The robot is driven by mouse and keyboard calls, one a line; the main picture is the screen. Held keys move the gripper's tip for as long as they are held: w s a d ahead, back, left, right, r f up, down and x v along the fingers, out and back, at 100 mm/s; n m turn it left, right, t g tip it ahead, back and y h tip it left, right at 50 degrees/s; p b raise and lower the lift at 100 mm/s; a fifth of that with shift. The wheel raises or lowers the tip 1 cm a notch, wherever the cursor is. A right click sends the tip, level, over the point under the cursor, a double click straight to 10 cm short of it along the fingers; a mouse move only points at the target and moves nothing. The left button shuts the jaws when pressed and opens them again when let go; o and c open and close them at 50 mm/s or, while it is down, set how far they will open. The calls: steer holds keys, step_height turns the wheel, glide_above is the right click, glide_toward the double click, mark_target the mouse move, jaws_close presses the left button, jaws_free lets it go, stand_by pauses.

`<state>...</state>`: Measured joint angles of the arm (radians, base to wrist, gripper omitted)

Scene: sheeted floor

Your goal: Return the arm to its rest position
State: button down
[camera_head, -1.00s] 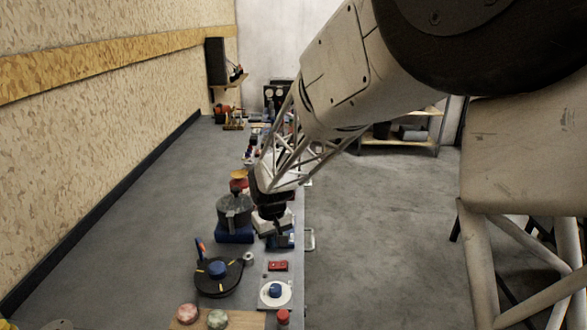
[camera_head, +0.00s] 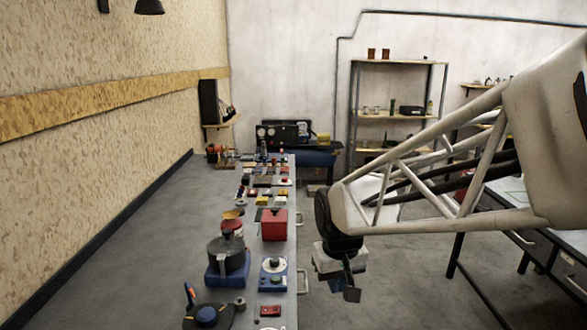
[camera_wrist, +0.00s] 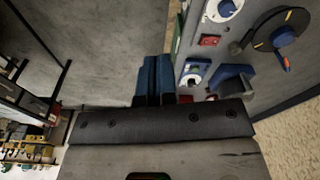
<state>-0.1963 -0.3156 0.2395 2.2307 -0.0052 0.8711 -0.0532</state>
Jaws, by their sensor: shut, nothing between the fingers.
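My gripper (camera_head: 351,284) hangs at the end of my arm, to the right of the long counter's edge and above the open floor. Its fingers point down and are closed together with nothing between them. In the wrist view the gripper (camera_wrist: 155,80) shows as two blue-grey fingers side by side, over the grey floor next to the counter edge. My arm reaches in from the right side of the head view.
A shelf rack (camera_head: 397,125) stands behind. A desk (camera_head: 510,235) stands at right. Grey floor (camera_head: 400,300) lies between.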

steer(key=s+d+r+m, duration=0.1)
steer(key=s+d, duration=0.4)
steer(key=s, duration=0.4)
steer(key=s+d+r+m+t, duration=0.1)
steer(key=s+d, duration=0.3)
steer(key=s, duration=0.5)
steer(key=shift+d+r+m, duration=0.4)
steer(key=shift+r+m, duration=0.1)
steer(key=shift+r, duration=0.1)
steer(key=shift+s, duration=0.1)
